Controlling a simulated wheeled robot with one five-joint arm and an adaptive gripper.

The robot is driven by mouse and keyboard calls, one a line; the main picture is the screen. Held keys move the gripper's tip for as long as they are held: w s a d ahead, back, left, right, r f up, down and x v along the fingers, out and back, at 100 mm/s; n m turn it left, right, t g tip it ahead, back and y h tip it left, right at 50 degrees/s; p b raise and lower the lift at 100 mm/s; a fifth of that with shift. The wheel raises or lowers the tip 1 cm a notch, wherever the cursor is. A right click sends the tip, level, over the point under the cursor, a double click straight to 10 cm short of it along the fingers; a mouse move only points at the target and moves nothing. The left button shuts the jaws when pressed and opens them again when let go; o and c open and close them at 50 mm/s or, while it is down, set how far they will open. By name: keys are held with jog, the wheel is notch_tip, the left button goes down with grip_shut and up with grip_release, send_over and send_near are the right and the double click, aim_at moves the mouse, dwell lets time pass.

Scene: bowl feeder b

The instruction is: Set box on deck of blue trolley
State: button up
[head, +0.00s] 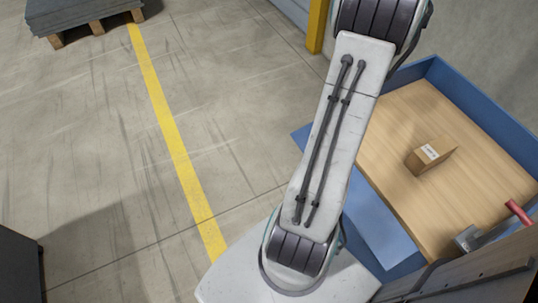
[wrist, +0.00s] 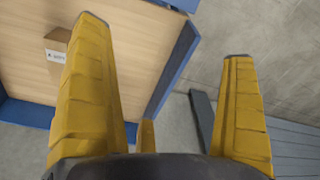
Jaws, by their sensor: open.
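The box (head: 430,155) is a small brown carton with a white label. It rests on the pale wooden deck (head: 395,130) of the blue trolley (head: 490,105), away from its blue edges. In the wrist view the box (wrist: 55,52) is at the upper left, partly hidden behind the left yellow finger. My gripper (wrist: 164,39) is open, with nothing between its fingers. The blue trolley rim (wrist: 172,62) passes between the fingers in that view. My gripper is not visible in the head view.
A red handle (head: 517,211) and grey bracket are at the deck's right. A yellow post (head: 317,25) stands behind the trolley. A loaded pallet (head: 85,15) is at the upper left. The floor around the yellow line (head: 165,110) is clear. A dark object (head: 18,265) is at lower left.

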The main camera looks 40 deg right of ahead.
jog(key=w+a+r+n+t, duration=0.1)
jog(key=w+a+r+n, duration=0.2)
jog(key=a, duration=0.9)
jog(key=w+a+r+n, duration=0.1)
jog(key=w+a+n, duration=0.3)
jog(key=a, duration=0.7)
jog(key=s+a+f+n+t, duration=0.1)
jog(key=s+a+f+n, duration=0.1)
jog(key=a, duration=0.6)
jog(key=s+a+f+n, duration=0.2)
jog(key=s+a+n, duration=0.2)
jog(key=a, duration=0.5)
jog(key=s, duration=0.2)
jog(key=shift+s+a+n+t+y, duration=0.2)
jog(key=shift+s+n+t+y, duration=0.2)
